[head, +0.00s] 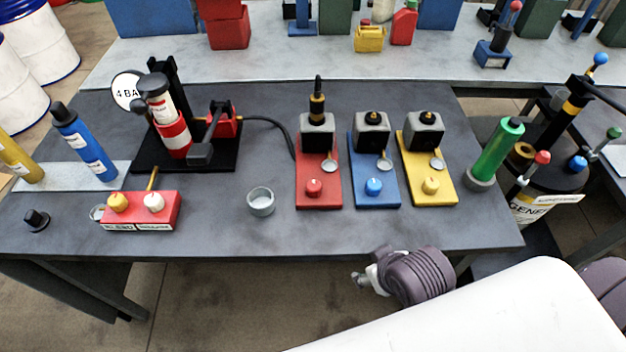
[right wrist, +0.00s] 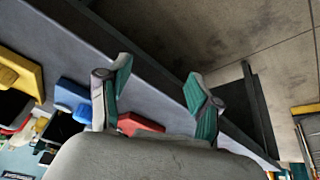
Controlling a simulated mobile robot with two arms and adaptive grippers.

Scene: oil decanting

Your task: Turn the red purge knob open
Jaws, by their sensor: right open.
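The red purge knob (head: 314,187) sits on the front part of the red base plate (head: 318,204), in front of a grey block with a brass and black fitting (head: 317,104) standing on it. My right gripper (head: 362,279) is off the table's front edge, to the right of and nearer than the red knob, and touches nothing. In the right wrist view its two green-padded fingers (right wrist: 158,76) are spread and empty. A red piece (right wrist: 140,124) shows behind them, partly hidden by the gripper body. My left gripper is not in view.
A blue plate with a blue knob (head: 374,187) and a yellow plate with a yellow knob (head: 431,185) stand right of the red one. A grey cup (head: 261,201) stands left. The table front before the plates is clear.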

